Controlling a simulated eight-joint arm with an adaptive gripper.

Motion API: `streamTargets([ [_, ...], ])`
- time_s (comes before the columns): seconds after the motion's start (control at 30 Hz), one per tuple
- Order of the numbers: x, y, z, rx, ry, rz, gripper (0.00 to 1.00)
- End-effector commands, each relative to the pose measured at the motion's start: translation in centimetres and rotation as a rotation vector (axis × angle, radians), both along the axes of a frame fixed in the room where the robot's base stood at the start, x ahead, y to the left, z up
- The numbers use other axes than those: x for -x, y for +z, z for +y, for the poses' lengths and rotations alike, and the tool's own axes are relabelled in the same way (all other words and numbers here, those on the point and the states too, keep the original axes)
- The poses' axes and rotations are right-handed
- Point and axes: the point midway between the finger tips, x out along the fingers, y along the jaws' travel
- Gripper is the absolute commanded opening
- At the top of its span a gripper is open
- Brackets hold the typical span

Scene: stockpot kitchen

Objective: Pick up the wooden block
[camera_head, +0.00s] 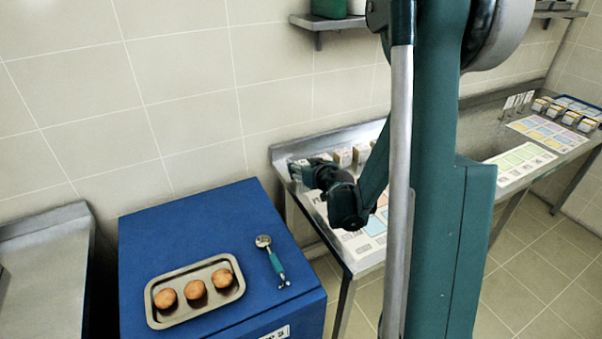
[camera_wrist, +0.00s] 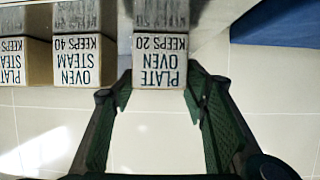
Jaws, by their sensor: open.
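A pale wooden block (camera_wrist: 160,62) with dark printed lettering, reading upside down, stands at the top centre of the wrist view. My gripper (camera_wrist: 158,92) is open, with one finger on each side of the block's near end; whether either finger touches it I cannot tell. In the head view my gripper (camera_head: 303,172) is at the left end of the steel table (camera_head: 345,262), near the wall. The block between my fingers cannot be made out clearly there.
Two similar lettered blocks (camera_wrist: 84,60) (camera_wrist: 25,62) stand left of the held-between one in the wrist view. A blue cabinet (camera_head: 190,225) carries a tray (camera_head: 160,318) of three round brown items and a scoop (camera_head: 272,258). A wall shelf (camera_head: 335,24) is above.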

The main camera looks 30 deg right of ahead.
Motion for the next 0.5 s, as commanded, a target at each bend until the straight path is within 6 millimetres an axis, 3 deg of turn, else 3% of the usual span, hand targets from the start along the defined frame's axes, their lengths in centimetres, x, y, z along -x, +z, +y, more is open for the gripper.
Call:
streamTargets([
  [0.5, 0.0, 0.02, -0.03, 0.0, 0.0, 0.0, 0.44],
])
